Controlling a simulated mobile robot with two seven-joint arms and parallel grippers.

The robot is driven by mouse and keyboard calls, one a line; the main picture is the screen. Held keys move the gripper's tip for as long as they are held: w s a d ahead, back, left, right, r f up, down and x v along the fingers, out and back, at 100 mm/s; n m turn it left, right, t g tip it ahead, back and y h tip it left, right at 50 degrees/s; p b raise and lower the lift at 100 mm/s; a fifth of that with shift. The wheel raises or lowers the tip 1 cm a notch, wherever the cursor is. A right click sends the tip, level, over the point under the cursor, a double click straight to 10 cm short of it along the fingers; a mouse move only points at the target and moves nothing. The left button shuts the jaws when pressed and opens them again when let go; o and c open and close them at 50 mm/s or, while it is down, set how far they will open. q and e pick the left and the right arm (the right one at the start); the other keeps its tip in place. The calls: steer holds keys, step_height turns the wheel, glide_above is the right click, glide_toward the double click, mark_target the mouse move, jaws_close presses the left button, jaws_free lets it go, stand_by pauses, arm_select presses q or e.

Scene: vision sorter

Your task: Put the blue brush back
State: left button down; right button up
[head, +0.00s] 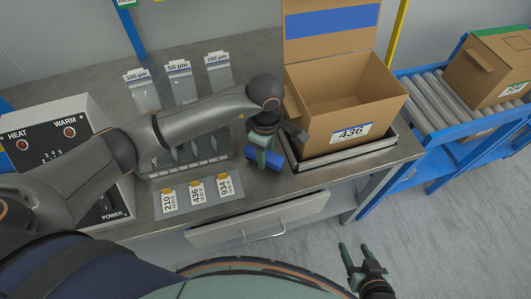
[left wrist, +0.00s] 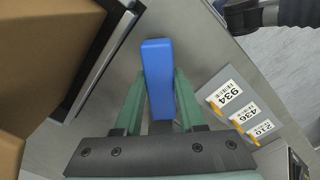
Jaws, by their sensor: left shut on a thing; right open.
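The blue brush (head: 264,158) shows as a plain blue block over the metal table, just left of the open carton. My left gripper (head: 263,153) is shut on it from above. In the left wrist view the blue brush (left wrist: 160,80) stands between the two green fingers (left wrist: 160,95). No bristles show, and I cannot tell whether it touches the table. My right gripper (head: 356,248) is open and empty, low in front of the table over the floor.
An open carton marked 436 (head: 350,110) stands on a scale (head: 345,158) right of the brush. Several tags (head: 197,194) lie near the front edge, above a drawer (head: 265,225). A heater box (head: 55,140) is at left, a roller conveyor (head: 440,105) at right.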

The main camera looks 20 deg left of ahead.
arm_select(q)
steer(key=shift+f, duration=0.35)
arm_select(e)
steer(key=shift+w+r, duration=0.15)
arm_select(q)
steer(key=shift+f, duration=0.2)
steer(key=c, duration=0.5)
jaws_free()
steer(key=shift+r, duration=0.1)
arm_select(e)
steer(key=shift+w, duration=0.15)
arm_select(q)
steer(key=shift+r, duration=0.15)
steer(key=shift+w+r, duration=0.1)
steer(key=shift+r, duration=0.25)
step_height(320, 180, up, 11)
steer(key=shift+r, duration=0.15)
arm_select(e)
steer(key=shift+s+d, duration=0.1)
steer(key=shift+s, duration=0.15)
